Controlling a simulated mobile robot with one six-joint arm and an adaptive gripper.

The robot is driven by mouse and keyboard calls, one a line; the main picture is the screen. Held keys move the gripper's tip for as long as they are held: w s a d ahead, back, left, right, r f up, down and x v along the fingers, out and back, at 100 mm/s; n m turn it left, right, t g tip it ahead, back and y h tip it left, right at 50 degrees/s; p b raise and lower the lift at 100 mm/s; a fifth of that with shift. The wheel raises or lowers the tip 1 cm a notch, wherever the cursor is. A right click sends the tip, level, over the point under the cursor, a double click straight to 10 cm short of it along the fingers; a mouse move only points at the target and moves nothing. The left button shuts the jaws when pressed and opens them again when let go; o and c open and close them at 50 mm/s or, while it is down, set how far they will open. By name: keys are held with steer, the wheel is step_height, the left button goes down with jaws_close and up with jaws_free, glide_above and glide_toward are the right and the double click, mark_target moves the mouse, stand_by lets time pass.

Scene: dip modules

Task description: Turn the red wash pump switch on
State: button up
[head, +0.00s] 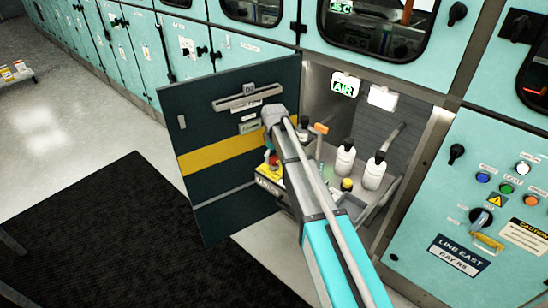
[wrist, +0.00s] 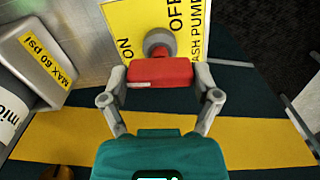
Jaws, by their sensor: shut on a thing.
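The red wash pump switch (wrist: 160,72) has a red bar handle on a round grey hub. It sits on a yellow plate (wrist: 188,45) marked ON at the left and OFF toward the upper right in the wrist view. My gripper (wrist: 160,76) is shut on the red handle, one finger at each end. In the head view the switch (head: 273,160) shows small beside my arm, inside the low bay with the open door. My fingers are too hidden there to make out. The handle's exact setting is hard to tell.
The dark door (head: 225,120) with a yellow stripe stands open at the left. White bottles (head: 345,160) stand in the bay to the right of my arm. A box marked MAX 60 psi (wrist: 40,65) is close at the left in the wrist view.

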steer(key=shift+s+n, duration=0.1)
steer(key=shift+n, duration=0.5)
steer(key=o, duration=1)
steer(key=shift+c, duration=0.2)
steer(key=shift+m, duration=0.4)
